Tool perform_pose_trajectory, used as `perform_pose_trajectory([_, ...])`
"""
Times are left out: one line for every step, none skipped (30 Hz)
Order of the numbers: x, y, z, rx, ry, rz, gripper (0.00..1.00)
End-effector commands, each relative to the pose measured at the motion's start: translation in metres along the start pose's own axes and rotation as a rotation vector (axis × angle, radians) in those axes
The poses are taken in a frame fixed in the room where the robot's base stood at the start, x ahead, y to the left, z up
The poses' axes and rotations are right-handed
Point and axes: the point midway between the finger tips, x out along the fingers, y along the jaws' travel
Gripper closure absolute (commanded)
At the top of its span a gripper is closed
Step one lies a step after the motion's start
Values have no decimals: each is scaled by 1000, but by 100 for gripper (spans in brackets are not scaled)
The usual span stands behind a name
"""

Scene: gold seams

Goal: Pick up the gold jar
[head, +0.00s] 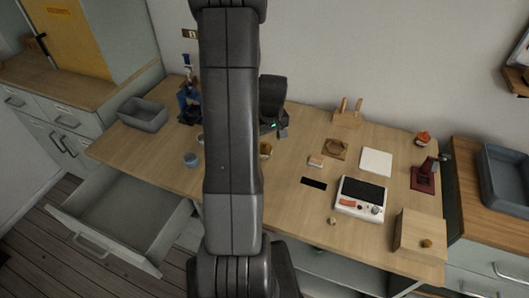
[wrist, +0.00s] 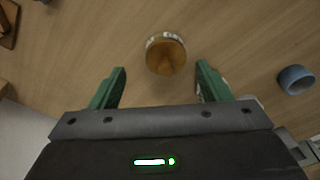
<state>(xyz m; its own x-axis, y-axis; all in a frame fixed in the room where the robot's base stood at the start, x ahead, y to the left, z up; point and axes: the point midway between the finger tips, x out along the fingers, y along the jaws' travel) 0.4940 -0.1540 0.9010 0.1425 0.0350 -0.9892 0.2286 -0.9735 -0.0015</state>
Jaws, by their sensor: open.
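The gold jar (wrist: 166,54) shows in the wrist view as a small round container with a golden-brown top and a pale, patterned rim. It stands on the wooden table, centred in the picture between and slightly beyond my fingertips. My gripper (wrist: 161,68) is open, its two green fingers spread on either side with nothing held. I cannot tell how far above the table the fingers are. In the head view the jar (head: 265,149) shows just right of my arm, which hides part of the table and my fingers.
A blue cup (wrist: 296,80) lies to the right in the wrist view; it stands left of my arm in the head view (head: 191,160). A grey bin (head: 143,113) is at the table's left end. An open drawer (head: 125,220) juts out below. A white device (head: 361,196) stands right.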

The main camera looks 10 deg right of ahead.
Motion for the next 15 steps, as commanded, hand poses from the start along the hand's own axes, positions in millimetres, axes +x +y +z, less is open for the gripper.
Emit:
perform_pose_trajectory([2, 0, 0, 0, 0, 0, 29])
perform_pose_trajectory([3, 0, 0, 0, 0, 0, 29])
perform_pose_trajectory([4, -1, 0, 0, -1, 0, 29])
perform_pose_trajectory([6, -1, 0, -1, -1, -1, 29])
perform_pose_trajectory([8, -2, -1, -1, -2, -1, 29])
perform_pose_trajectory([11, -3, -2, -1, -3, -1, 29])
perform_pose_trajectory([14, -4, -2, -1, -3, -1, 29])
perform_pose_trajectory([18, -5, -3, -2, -4, -2, 29])
perform_pose_trajectory([22, -6, -4, -2, -4, -2, 29])
perform_pose_trajectory([26, -7, -5, -2, -3, -2, 29])
perform_pose_trajectory([30, -8, -5, -2, -4, -2, 29])
perform_pose_trajectory([34, -8, -6, -2, -3, -2, 29])
perform_pose_trajectory([39, -8, -5, -1, -3, -1, 29])
perform_pose_trajectory([42, -8, -5, 0, -3, -1, 29])
perform_pose_trajectory([45, -8, -5, 0, -3, -2, 29])
